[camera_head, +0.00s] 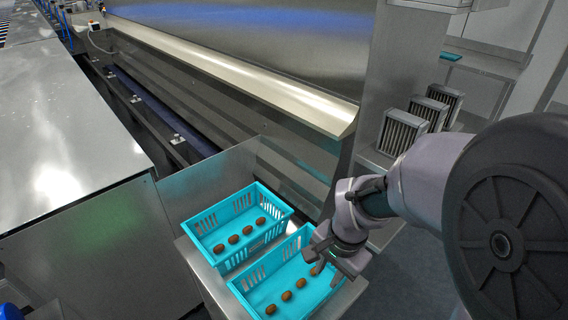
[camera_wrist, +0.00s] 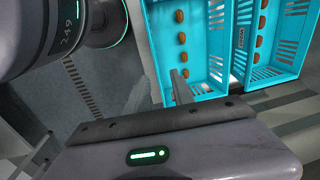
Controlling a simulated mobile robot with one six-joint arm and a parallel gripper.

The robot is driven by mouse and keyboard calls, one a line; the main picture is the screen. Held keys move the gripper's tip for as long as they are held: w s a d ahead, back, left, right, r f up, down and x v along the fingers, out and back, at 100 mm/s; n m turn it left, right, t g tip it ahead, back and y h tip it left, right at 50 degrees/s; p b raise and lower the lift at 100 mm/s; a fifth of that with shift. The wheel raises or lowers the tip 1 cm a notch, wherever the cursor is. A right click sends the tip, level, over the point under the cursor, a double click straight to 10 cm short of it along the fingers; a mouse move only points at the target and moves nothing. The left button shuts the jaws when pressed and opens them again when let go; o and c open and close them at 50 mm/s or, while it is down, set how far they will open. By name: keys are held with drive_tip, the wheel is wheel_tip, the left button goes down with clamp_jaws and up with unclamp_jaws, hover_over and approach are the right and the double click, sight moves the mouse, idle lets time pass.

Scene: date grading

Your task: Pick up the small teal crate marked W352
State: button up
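Two teal slotted crates stand side by side, each with a row of brown dates inside. In the head view, one is the back-left crate (camera_head: 208,222) and the other the front-right crate (camera_head: 240,296). The wrist view shows them as a left crate (camera_wrist: 153,50) and a right crate (camera_wrist: 290,76). A small label, seemingly W352 (camera_wrist: 240,38), shows on the walls between them; I cannot tell firmly which crate bears it. My gripper (camera_head: 320,262) is over the right part of the front-right crate, hiding part of it. Its finger spacing is unclear, and nothing is visibly held.
The crates rest on a narrow metal stand (camera_head: 205,272). A steel machine with a pale ledge (camera_head: 250,85) rises behind, and a large steel cabinet (camera_head: 75,150) stands at left. Several grey finned blocks (camera_head: 402,132) sit on a shelf at right. Open floor (camera_head: 400,285) lies at lower right.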

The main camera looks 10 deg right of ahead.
drive_tip(key=b, duration=0.6)
hover_over(321, 303)
drive_tip(key=f, duration=0.8)
drive_tip(key=s+f, duration=0.1)
drive_tip(key=f, duration=0.4)
drive_tip(key=shift+a, duration=0.3)
drive_tip(key=f+b, duration=0.2)
drive_tip(key=f, duration=0.1)
drive_tip(key=f+b, duration=0.1)
drive_tip(key=f, duration=0.1)
drive_tip(key=shift+w+d, duration=0.2)
drive_tip(key=shift+w, duration=0.2)
drive_tip(key=shift+r, duration=0.1)
clamp_jaws()
